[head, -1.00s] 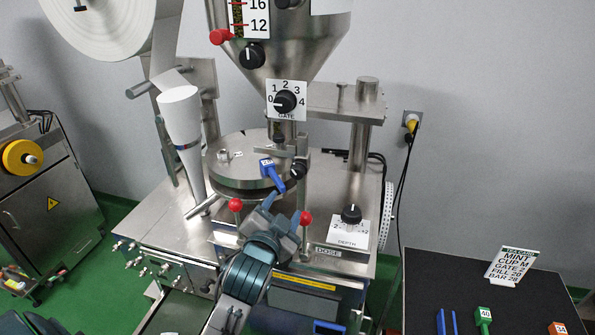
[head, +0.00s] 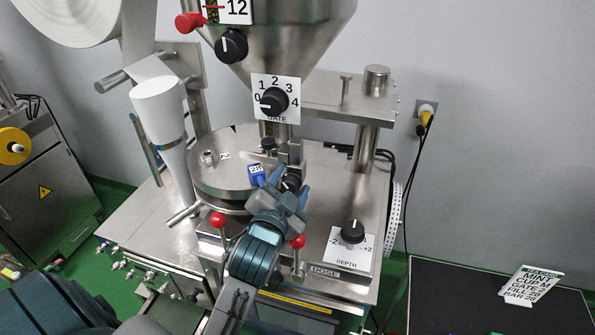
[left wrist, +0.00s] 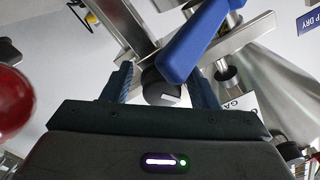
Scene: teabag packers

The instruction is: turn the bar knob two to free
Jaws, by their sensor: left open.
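A black knob (head: 291,183) sits on the machine's front bar, below the gate dial. In the left wrist view the dark knob (left wrist: 164,88) with a white mark shows between the fingers, partly covered by a blue handle (left wrist: 197,42). My left gripper (head: 289,188) is open and at the knob; I cannot tell whether its fingers touch it. Its fingers also show in the left wrist view (left wrist: 161,86). The blue piece (head: 257,174) with a number label stands just left of the knob. My right gripper is not in view.
Two red ball handles (head: 218,220) (head: 298,242) flank my left wrist. The gate dial (head: 274,101) is above and the depth dial (head: 352,231) to the right. A round steel turntable (head: 215,180) lies left. A dark table (head: 440,300) with a task card (head: 530,285) is at right.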

